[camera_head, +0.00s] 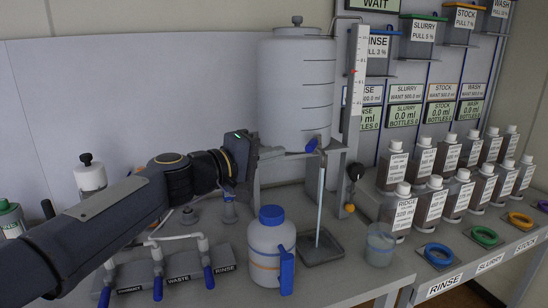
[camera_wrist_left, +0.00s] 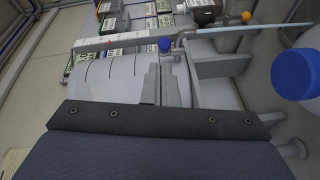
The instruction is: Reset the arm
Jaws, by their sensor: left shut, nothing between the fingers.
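My left arm comes in from the left in the head view. Its gripper (camera_head: 272,153) is shut and empty, beside the lower left of the large white tank (camera_head: 297,85), above the bench. I cannot tell whether it touches the tank stand. In the left wrist view the two grey fingers (camera_wrist_left: 158,85) lie together, in front of the tank (camera_wrist_left: 110,78). The tank's blue tap (camera_head: 311,145) is just right of the gripper, and it shows in the wrist view too (camera_wrist_left: 165,45). My right gripper is not in view.
A white jug (camera_head: 270,252) with a blue cap stands below the gripper. A clear beaker (camera_head: 380,244) and a dark square plate (camera_head: 320,247) are to its right. Several brown bottles (camera_head: 430,205) fill the right side. Blue-handled taps (camera_head: 158,288) are at the left front.

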